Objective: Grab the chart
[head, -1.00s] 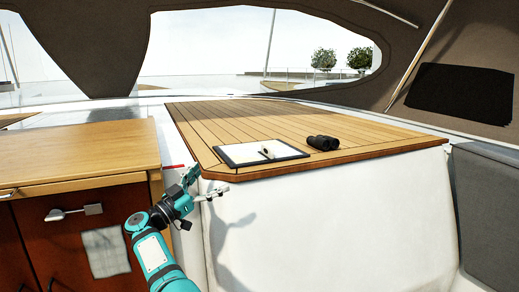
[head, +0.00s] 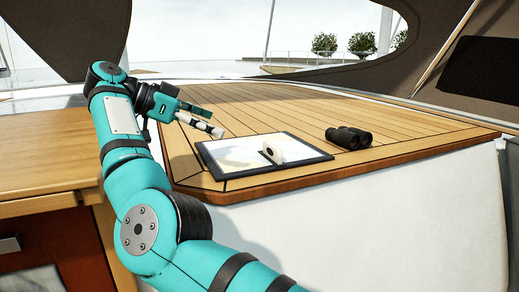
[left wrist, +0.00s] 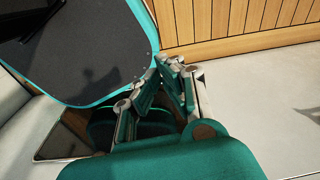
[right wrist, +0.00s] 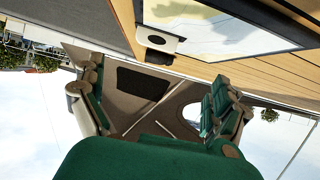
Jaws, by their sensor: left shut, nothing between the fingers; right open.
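The chart (head: 235,158) is a pale sheet in a dark-edged flat frame. It lies on the wooden table top near its front edge, and shows at the top of the right wrist view (right wrist: 225,30). A small white piece with a dark round spot (head: 291,148) is on the chart's right part. My right gripper (head: 213,122) is open and empty, left of the chart and above the table, not touching the chart. Its spread fingers also show in the right wrist view (right wrist: 157,78). My left gripper (left wrist: 166,72) is shut and empty, seen only in the left wrist view.
Black binoculars (head: 348,138) lie right of the chart. The slatted table top (head: 300,108) is otherwise clear behind them. A wooden counter (head: 45,165) stands at the left, with a gap before the table. The white front (head: 370,220) drops below the table edge.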

